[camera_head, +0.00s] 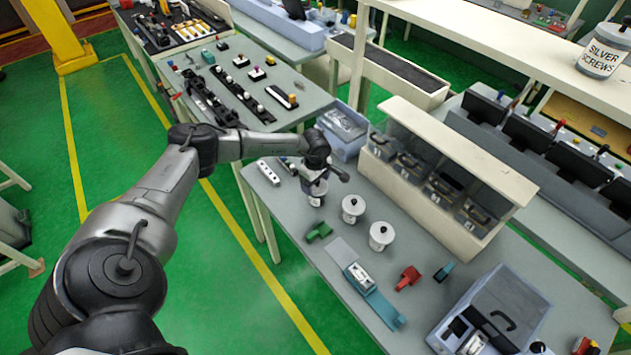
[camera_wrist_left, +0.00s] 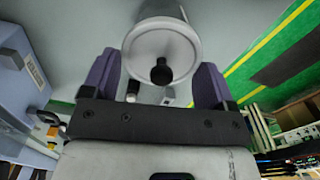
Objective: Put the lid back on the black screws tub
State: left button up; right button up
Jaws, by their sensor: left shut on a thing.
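My left gripper (camera_head: 316,172) is at the far left part of the grey bench, beyond two white lidded tubs. In the left wrist view its purple fingers (camera_wrist_left: 155,85) are shut on a round pale lid (camera_wrist_left: 150,45) with a black knob. A pale tub (camera_head: 316,200) shows below the gripper in the head view, partly hidden by it. I cannot tell whether the lid sits flat on that tub, and no label on it is readable. My right gripper is not in view.
Two white tubs with black-knobbed lids, one nearer (camera_head: 381,238) and one farther (camera_head: 352,210), stand close by. A green clip (camera_head: 319,232), a white strip (camera_head: 268,172) and a blue bin (camera_head: 342,135) are near.

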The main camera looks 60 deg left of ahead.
pick_arm(q)
jog(key=o, duration=0.8)
jog(key=shift+r, duration=0.15)
jog(key=shift+r+p, duration=0.55)
jog(key=shift+r, duration=0.1)
jog(key=shift+r+p, duration=1.8)
jog(key=shift+r, duration=0.95)
